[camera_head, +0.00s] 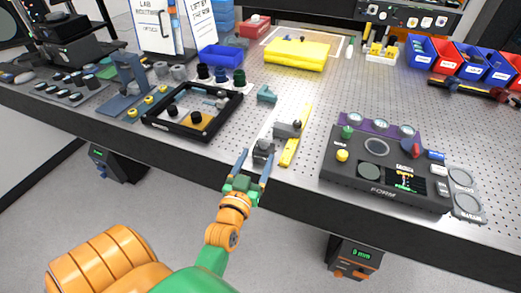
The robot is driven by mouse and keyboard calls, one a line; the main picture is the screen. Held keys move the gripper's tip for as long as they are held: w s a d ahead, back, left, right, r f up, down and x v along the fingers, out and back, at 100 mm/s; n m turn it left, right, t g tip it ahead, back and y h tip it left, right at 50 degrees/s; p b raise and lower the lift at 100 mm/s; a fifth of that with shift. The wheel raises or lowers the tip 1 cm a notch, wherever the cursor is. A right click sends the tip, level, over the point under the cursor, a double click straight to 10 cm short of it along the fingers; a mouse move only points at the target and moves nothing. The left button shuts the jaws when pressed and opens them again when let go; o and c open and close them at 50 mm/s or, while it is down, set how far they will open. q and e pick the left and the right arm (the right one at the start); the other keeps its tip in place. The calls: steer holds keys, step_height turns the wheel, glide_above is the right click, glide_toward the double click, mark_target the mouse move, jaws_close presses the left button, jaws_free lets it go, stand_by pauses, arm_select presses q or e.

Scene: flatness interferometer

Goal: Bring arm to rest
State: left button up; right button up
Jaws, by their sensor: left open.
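My left arm, orange and green, reaches up from the bottom left to the front edge of the perforated metal table (310,97). My left gripper (256,166) is open, its two fingers pointing away from me at the table's front edge. A small dark grey block (263,148) on the table shows just beyond and between the fingertips. I cannot tell whether the fingers touch it. My right gripper is not in view.
A yellow rail (298,135) and a grey fixture (288,129) lie just right of the gripper. A black tray (151,121) stands left, a dark control panel (337,172) right. Floor space is open before the table, beside a hanging display box (352,258).

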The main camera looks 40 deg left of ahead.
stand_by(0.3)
arm_select(q)
steer(key=shift+f, duration=0.1)
steer(key=s+d+f+m+g+h, duration=0.4)
steer(key=s+d+f+g+h, duration=0.15)
steer(key=d+f, duration=0.3)
steer(key=s+d+f+m+g, duration=0.2)
steer(key=s+f+g, duration=0.2)
steer(key=s+g, duration=0.6)
steer(key=s+f, duration=0.2)
steer(key=f, duration=0.7)
steer(key=s+f, duration=0.3)
steer(key=f, duration=0.5)
steer(key=s+a+f, duration=0.2)
steer(key=s+f, duration=0.8)
steer(key=s, duration=0.1)
steer(key=shift+s+a+g, duration=0.15)
steer(key=shift+s+g, duration=0.2)
